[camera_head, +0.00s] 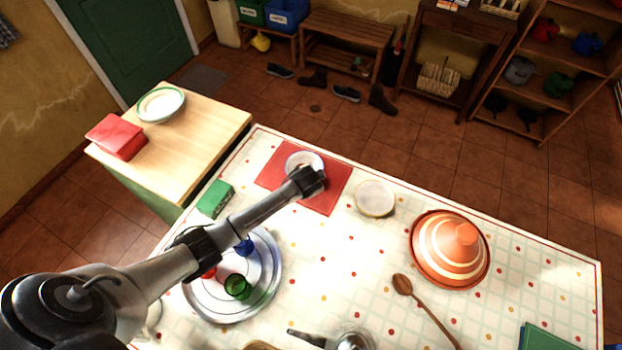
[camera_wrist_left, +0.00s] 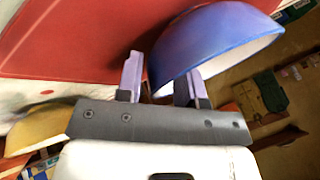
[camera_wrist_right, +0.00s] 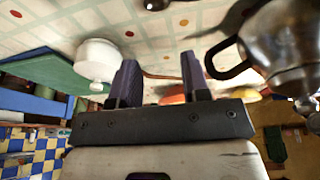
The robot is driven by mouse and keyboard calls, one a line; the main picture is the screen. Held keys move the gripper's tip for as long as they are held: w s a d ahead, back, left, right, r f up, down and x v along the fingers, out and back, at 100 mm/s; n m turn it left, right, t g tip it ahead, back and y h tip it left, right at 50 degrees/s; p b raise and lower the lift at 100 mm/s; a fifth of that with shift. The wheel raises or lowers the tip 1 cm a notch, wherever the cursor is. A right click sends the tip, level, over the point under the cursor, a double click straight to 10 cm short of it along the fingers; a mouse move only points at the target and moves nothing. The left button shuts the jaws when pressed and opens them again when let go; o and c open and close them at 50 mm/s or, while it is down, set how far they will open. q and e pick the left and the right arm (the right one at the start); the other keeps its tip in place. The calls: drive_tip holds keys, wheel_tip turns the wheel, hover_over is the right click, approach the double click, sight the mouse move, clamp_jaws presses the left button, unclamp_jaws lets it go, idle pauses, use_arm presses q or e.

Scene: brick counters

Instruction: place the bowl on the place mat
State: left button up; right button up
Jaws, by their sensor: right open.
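The bowl (camera_head: 303,160) is at the red place mat (camera_head: 325,195), over its back part, partly hidden by my left gripper. In the left wrist view the bowl (camera_wrist_left: 215,40) is blue outside and pale inside, over the red mat (camera_wrist_left: 70,40); I cannot tell whether its base touches the mat. My left gripper (camera_head: 312,180) is at the bowl's near side. In the left wrist view its fingers (camera_wrist_left: 162,82) are apart, with the bowl's edge close to them. My right gripper (camera_wrist_right: 158,80) is open and empty; it does not show in the head view.
A cream dish (camera_head: 375,198) stands right of the mat. A round tray (camera_head: 265,290) with cups lies under my left arm. A striped orange tagine (camera_head: 450,250), a wooden spoon (camera_head: 425,308) and a green box (camera_head: 215,198) are on the counter.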

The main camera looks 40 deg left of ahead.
use_arm(q)
drive_tip(key=p+v, duration=0.3)
drive_tip(key=v, duration=0.8)
drive_tip(key=s+d+n+h, duration=0.1)
drive_tip(key=s+d, duration=0.2)
drive_tip(key=s, duration=0.7)
drive_tip(key=s+d+r+g+h, duration=0.1)
drive_tip(key=s+d, duration=0.2)
drive_tip(key=s, duration=0.7)
drive_tip(key=s+d+r+n+g+h, duration=0.1)
drive_tip(key=s+d, duration=0.3)
drive_tip(key=s, duration=0.6)
drive_tip(key=shift+n+h, duration=0.3)
wheel_tip(320, 180, up, 26)
drive_tip(key=p, duration=2.6)
drive_tip(key=shift+w+r, duration=0.1)
